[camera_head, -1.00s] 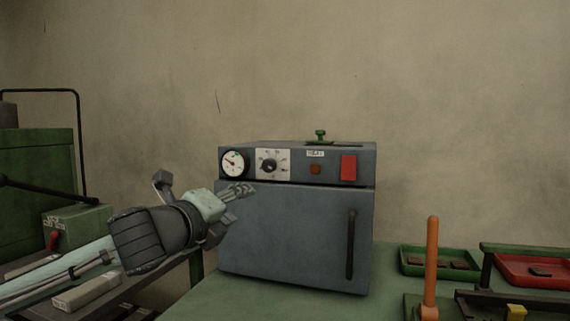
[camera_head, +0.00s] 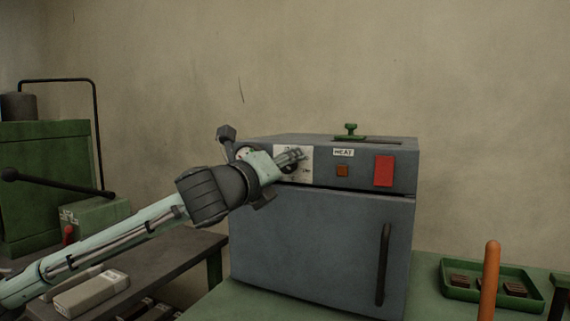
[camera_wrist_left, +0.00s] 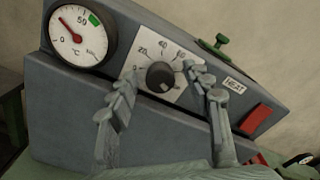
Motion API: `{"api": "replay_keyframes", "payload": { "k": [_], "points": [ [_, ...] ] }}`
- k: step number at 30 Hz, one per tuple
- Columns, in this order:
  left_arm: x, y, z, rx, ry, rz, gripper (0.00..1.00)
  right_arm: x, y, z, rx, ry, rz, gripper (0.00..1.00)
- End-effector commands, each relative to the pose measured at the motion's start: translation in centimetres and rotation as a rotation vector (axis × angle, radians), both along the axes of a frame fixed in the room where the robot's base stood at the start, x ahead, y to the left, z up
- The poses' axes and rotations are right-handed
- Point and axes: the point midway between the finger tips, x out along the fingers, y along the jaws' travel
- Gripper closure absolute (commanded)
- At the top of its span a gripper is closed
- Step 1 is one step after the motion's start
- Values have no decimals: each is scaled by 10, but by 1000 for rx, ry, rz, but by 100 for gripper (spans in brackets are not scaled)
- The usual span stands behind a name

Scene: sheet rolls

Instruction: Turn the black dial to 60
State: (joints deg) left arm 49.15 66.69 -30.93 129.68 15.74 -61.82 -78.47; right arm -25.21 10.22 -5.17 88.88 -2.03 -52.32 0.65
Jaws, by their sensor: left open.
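The black dial (camera_wrist_left: 160,76) sits on a white scale plate (camera_wrist_left: 150,50) on the grey oven's front panel. In the left wrist view the plate shows 0, 20 and 40, with a further number partly covered by a finger. A pale mark shows at the dial's lower right; I cannot read its setting surely. My left gripper (camera_wrist_left: 161,82) is open, its fingers on either side of the dial and apart from it in that picture. In the head view the gripper (camera_head: 290,157) covers part of the plate and dial. My right gripper is not in view.
A round temperature gauge (camera_wrist_left: 78,38) lies left of the dial. A red switch (camera_head: 383,170) and small orange lamp (camera_head: 342,170) are to its right. The oven door (camera_head: 320,245) has a black handle. An orange upright rod (camera_head: 489,280) and green tray (camera_head: 470,292) stand at right.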

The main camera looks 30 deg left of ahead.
Motion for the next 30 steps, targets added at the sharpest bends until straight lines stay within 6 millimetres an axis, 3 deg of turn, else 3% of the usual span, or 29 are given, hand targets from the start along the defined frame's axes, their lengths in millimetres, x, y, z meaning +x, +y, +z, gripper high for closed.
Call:
{"api": "replay_keyframes", "payload": {
  "k": [9, 21, 30],
  "points": [
    [5, 0, -1, 1, 1, -1, 50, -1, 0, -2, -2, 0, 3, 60],
    [4, 0, -1, 0, 1, -1, 99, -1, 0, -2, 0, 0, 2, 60],
    [4, 0, -1, -32, -1, -1, 100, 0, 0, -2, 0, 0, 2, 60]
  ]
}}
